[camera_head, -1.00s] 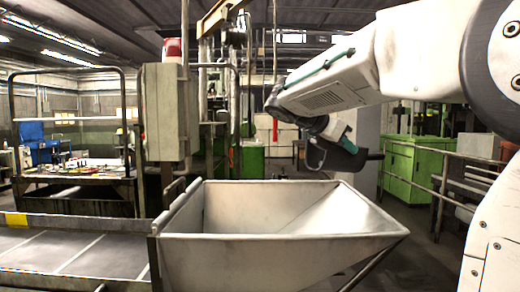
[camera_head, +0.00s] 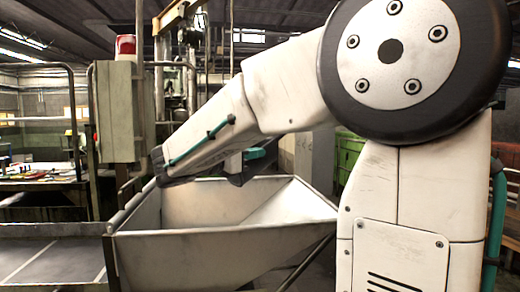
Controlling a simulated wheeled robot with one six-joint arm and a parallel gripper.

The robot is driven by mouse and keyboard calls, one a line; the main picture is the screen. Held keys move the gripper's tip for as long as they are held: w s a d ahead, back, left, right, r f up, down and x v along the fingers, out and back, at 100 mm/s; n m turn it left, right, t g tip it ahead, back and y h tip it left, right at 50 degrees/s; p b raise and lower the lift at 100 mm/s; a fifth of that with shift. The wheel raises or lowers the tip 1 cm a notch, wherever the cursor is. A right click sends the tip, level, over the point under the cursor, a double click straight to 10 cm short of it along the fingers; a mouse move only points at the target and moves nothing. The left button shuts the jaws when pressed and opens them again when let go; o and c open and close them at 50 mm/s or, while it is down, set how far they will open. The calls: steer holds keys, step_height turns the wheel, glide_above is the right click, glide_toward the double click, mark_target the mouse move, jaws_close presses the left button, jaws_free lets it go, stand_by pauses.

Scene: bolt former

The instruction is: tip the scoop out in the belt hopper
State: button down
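The belt hopper (camera_head: 205,258) is a pale, worn metal bin with sloping walls, open at the top, in the lower middle of the head view. Its visible inside walls look bare, but its bottom is hidden by the front wall. My arm reaches left across it from the right. My gripper (camera_head: 247,160) shows only in part behind my forearm, over the hopper's back part. A dark piece of the scoop (camera_head: 238,178) hangs just under it. The fingers, the rest of the scoop and any load in it are hidden.
The belt (camera_head: 45,262) runs left from the hopper. A grey control box (camera_head: 118,112) with a red lamp (camera_head: 125,45) stands behind the hopper's left end. A work table (camera_head: 40,180) with small items is at the far left. A green cabinet (camera_head: 348,155) stands behind my arm.

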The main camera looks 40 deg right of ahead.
steer(key=a+h, duration=0.2)
steer(key=h, duration=0.1)
steer(key=shift+w+a+f, duration=0.1)
steer(key=shift+a+f, duration=0.1)
steer(key=shift+f, duration=0.2)
step_height(320, 180, up, 2)
steer(key=shift+r, duration=0.25)
steer(key=shift+f, duration=1.4)
steer(key=shift+r, duration=0.1)
step_height(320, 180, up, 10)
steer(key=y, duration=0.7)
steer(key=shift+f+y, duration=0.2)
steer(key=shift+y, duration=0.1)
steer(key=shift+r, duration=0.2)
